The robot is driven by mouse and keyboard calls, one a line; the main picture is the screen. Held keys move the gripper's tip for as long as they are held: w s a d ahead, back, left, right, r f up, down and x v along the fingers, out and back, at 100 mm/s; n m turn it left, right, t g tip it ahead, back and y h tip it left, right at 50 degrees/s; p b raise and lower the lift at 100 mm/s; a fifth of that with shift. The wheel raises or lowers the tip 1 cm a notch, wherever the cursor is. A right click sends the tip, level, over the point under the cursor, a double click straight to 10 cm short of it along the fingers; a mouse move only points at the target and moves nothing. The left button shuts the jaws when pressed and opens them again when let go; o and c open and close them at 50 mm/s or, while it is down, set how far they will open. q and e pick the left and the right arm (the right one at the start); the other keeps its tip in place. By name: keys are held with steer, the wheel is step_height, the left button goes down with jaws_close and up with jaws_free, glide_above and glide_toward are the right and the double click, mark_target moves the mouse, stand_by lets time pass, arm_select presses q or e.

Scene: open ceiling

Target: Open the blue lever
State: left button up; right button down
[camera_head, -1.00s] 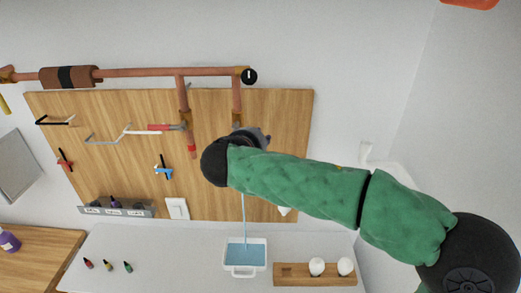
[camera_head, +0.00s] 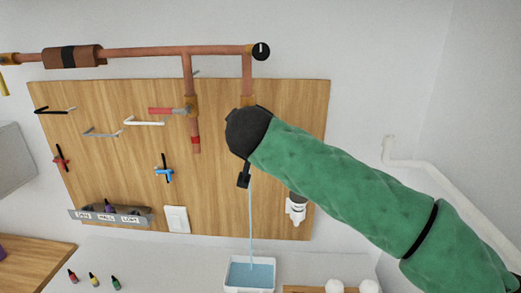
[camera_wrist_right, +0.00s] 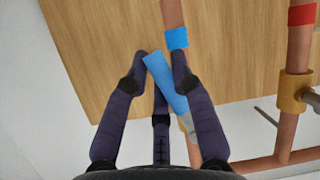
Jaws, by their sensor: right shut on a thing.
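The blue lever (camera_wrist_right: 170,88) shows in the right wrist view, slanting between the dark fingers of my right gripper (camera_wrist_right: 160,66), which are shut on it. Its lower end meets a pale grey fitting by the copper pipe. A blue band (camera_wrist_right: 177,38) circles the pipe just beyond the fingertips. In the head view my green right arm and black wrist hide the lever. Only a dark finger part of my right gripper (camera_head: 243,178) shows below the wrist. A thin water stream (camera_head: 251,220) falls from behind it into a white tub (camera_head: 249,289). My left gripper is not in view.
A red lever (camera_head: 167,111) sits on the neighbouring pipe to the left. Copper pipes (camera_head: 150,53) run above the wooden board (camera_head: 105,170). Tools hang on the board's left side. Small bottles stand on the counter below.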

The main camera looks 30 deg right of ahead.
steer(key=shift+w+a+f+m+t+y+b, duration=0.3)
steer(key=shift+a+m+y+b, duration=0.3)
steer(key=shift+b, duration=0.6)
steer(key=shift+d, duration=0.1)
steer(key=c, duration=1)
jaws_free()
steer(key=shift+r, duration=0.1)
steer(key=v, duration=1.2)
